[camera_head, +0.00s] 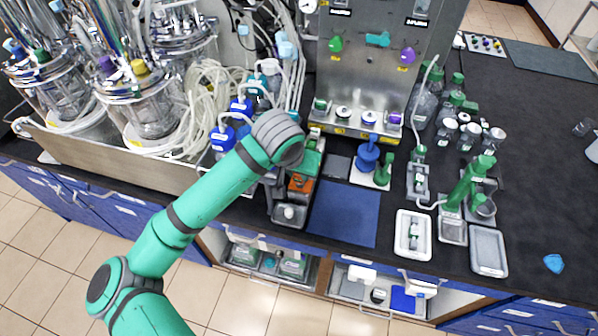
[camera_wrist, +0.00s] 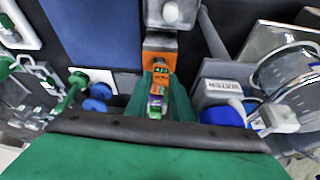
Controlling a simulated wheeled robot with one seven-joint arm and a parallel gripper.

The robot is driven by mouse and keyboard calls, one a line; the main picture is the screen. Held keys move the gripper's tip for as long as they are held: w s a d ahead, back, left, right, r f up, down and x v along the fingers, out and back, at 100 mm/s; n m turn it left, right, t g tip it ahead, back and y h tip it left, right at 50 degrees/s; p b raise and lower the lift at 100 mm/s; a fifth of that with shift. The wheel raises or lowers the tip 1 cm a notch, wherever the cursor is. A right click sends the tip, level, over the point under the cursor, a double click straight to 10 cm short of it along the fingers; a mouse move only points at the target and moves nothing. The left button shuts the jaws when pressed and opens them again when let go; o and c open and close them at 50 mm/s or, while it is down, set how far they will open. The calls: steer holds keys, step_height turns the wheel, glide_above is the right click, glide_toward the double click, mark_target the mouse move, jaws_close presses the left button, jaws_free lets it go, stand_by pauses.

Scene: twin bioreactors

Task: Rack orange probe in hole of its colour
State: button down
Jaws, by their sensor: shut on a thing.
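My gripper (camera_wrist: 157,97) points down with its green fingers close together on either side of a small orange piece, which I take for the orange probe (camera_wrist: 155,88). Most of this piece is hidden between the fingers. Just beyond it is an orange block with a small display (camera_wrist: 160,57), by a grey holder with a white knob (camera_wrist: 170,14). In the head view my gripper (camera_head: 311,160) is above the orange block (camera_head: 300,184), and the grey holder (camera_head: 289,214) stands at the bench's front edge. I cannot make out a hole of matching colour.
A blue mat (camera_head: 345,213) lies clear to the right. A blue stand (camera_head: 367,152) and a green one (camera_head: 384,172) are behind it. Blue-capped bottles (camera_head: 222,137) and tubing crowd the left. A steel panel (camera_head: 370,70) rises behind.

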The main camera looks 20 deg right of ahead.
steer(key=shift+s+f, duration=0.25)
steer(key=shift+f, duration=0.8)
steer(key=shift+a, duration=0.2)
steer(key=shift+w+d+r, duration=0.1)
steer(key=shift+w+r, duration=0.1)
steer(key=shift+r, duration=0.85)
steer(key=shift+d+r, duration=0.1)
steer(key=shift+r, duration=1.75)
steer(key=shift+r, duration=0.1)
